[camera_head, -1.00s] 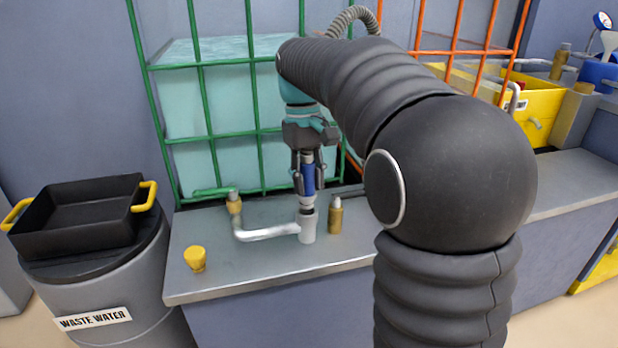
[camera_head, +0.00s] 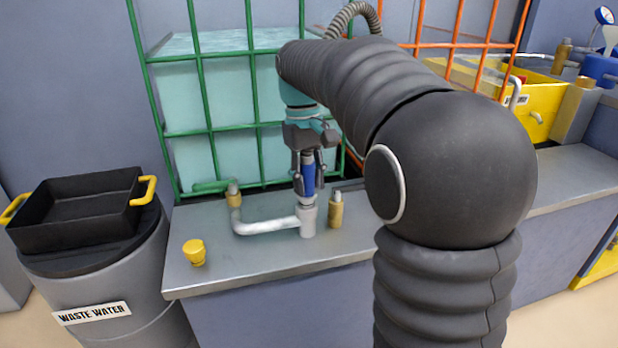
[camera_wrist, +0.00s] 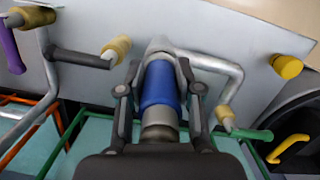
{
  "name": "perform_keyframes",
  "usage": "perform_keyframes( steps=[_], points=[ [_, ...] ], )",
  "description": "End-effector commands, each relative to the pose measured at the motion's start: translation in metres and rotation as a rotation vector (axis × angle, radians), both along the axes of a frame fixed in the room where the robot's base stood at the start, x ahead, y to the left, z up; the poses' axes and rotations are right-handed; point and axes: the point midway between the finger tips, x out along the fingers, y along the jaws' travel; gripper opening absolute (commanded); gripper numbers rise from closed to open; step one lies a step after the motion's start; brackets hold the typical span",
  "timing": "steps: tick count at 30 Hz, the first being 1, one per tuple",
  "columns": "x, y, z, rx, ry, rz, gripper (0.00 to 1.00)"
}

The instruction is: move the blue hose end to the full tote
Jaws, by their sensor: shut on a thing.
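My gripper (camera_head: 308,186) points down and is shut on the blue hose end (camera_head: 308,172), which stands upright. The hose end's lower tip meets the top of a pale grey upright socket (camera_head: 308,221) on the bench; how deep it sits inside I cannot tell. In the wrist view the blue hose end (camera_wrist: 160,84) lies between both fingers, with the socket (camera_wrist: 159,46) just beyond it. A tote in a green cage (camera_head: 208,90), holding pale teal liquid to near its top, stands behind the bench. An orange cage (camera_head: 458,42) stands right of it, mostly hidden by my arm.
A bent pipe (camera_head: 265,226) joins the socket to a brass-collared outlet (camera_head: 234,195) by a green handle. A brass fitting (camera_head: 336,211) stands close right. A yellow cap (camera_head: 194,252) sits on the bench front left. A waste water drum (camera_head: 110,280) bears a black tray (camera_head: 75,222).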

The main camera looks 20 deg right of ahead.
Motion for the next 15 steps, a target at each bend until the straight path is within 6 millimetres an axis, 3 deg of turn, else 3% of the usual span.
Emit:
perform_keyframes(
  steps=[15],
  points=[
    [0.000,0.000,-0.012,0.000,0.000,0.000,0.12]
  ],
)
